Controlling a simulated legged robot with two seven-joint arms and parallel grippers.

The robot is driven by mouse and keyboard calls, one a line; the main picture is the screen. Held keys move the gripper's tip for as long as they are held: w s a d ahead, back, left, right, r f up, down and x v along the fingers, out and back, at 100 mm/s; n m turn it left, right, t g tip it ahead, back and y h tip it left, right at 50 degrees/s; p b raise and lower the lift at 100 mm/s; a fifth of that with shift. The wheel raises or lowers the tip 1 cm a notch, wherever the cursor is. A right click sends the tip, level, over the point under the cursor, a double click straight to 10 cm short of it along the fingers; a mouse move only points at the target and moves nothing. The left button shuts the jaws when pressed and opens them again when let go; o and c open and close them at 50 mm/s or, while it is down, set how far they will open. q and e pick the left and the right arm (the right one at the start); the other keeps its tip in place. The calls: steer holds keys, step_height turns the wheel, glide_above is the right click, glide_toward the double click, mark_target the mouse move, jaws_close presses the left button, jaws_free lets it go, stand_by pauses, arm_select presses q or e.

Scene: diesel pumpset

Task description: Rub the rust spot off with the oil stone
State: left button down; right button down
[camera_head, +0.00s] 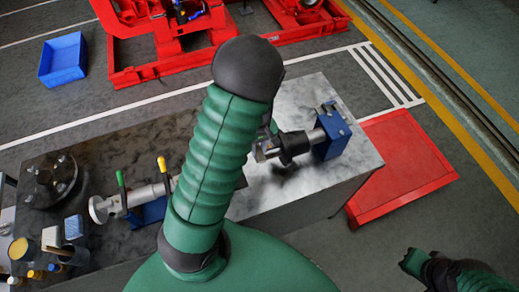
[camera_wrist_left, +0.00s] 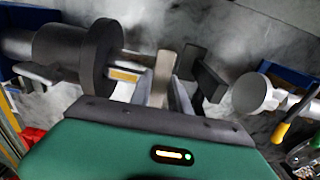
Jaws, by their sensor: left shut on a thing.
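My left gripper (camera_wrist_left: 165,88) is shut on a small tan-grey block, the oil stone (camera_wrist_left: 163,72), in the left wrist view. In the head view my green left arm hides most of this gripper and the stone. A grey metal shaft (camera_head: 320,136) with a dark collar (camera_head: 293,147) lies on blue supports; the collar also shows in the left wrist view (camera_wrist_left: 88,58). The stone is close beside the shaft; I cannot tell whether they touch. No rust spot can be made out clearly. My right gripper is partly visible at the lower right, its jaws unclear.
The metal-topped bench (camera_head: 345,182) carries a blue support (camera_head: 332,130), a dark flange (camera_head: 50,180), and a green-handled tool (camera_head: 121,185) and yellow-handled tool (camera_head: 162,165). Small containers crowd its near left corner. A red cabinet (camera_head: 405,165) stands at the right, a blue crate (camera_head: 63,60) behind.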

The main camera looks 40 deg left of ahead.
arm_select(q)
steer(key=shift+w+a, duration=0.3)
steer(key=shift+a, duration=0.25)
steer(key=shift+s+d+f, duration=0.1)
steer(key=shift+s+d, duration=0.25)
steer(key=shift+d, duration=0.2)
steer(key=shift+s+d, duration=0.35)
steer(key=shift+d, duration=0.2)
steer(key=shift+w+a, duration=0.3)
steer(key=shift+a, duration=0.1)
steer(key=shift+w+a, duration=0.35)
steer(key=shift+a, duration=0.3)
steer(key=shift+s+d+p, duration=0.35)
steer(key=shift+d+p, duration=0.15)
steer(key=shift+d, duration=0.1)
steer(key=shift+s+d, duration=0.2)
steer(key=shift+d, duration=0.25)
step_height(320, 180, up, 8)
steer(key=p, duration=0.7)
steer(key=shift+f, duration=0.35)
